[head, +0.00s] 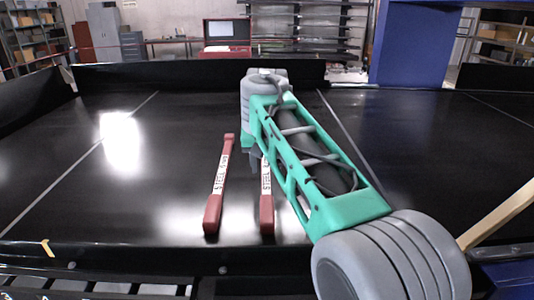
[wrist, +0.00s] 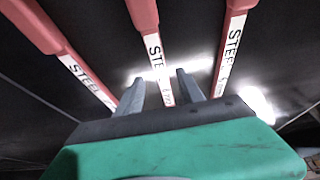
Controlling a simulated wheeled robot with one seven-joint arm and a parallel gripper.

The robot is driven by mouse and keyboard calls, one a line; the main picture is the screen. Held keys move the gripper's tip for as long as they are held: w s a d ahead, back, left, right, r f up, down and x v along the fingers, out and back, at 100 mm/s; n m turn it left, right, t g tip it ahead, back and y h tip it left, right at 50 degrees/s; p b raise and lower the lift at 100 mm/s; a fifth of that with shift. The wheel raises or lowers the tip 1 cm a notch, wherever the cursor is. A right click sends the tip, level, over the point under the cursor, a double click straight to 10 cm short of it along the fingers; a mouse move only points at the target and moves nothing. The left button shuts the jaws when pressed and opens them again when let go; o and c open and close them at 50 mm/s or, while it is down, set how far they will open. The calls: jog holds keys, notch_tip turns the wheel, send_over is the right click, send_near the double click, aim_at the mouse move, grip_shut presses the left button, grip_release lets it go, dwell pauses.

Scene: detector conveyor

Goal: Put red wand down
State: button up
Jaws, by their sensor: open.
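Red wands with white "STEEL" labels lie on the black conveyor. The head view shows a left wand (head: 213,205) and a second wand (head: 266,210), its upper part hidden by my arm. The wrist view shows three: a left wand (wrist: 40,28), a middle wand (wrist: 146,18) and a right wand (wrist: 236,12). My gripper (head: 254,158) points down at the second wand in the head view. In the wrist view my gripper (wrist: 163,88) is open, with the middle wand running between its fingers. I cannot tell whether they touch it.
The black conveyor surface (head: 110,195) is wide and mostly clear, with bright light reflections. A low dark wall (head: 190,73) runs along its back. A blue pillar (head: 415,45) stands at the back right. A pale wooden bar (head: 500,215) sticks in at the right.

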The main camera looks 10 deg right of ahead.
aim_at(266, 178)
jog(key=p+v, duration=0.2)
jog(key=v, duration=0.4)
jog(key=shift+s+r, duration=0.2)
jog(key=shift+r, duration=0.2)
jog(key=shift+a, duration=0.1)
dwell(0.4)
jog(key=shift+o, duration=0.4)
jog(key=x, duration=0.6)
jog(key=b+x, duration=0.1)
jog(key=x, duration=0.5)
jog(key=shift+w+f, duration=0.2)
jog(key=shift+w, duration=0.15)
grip_shut()
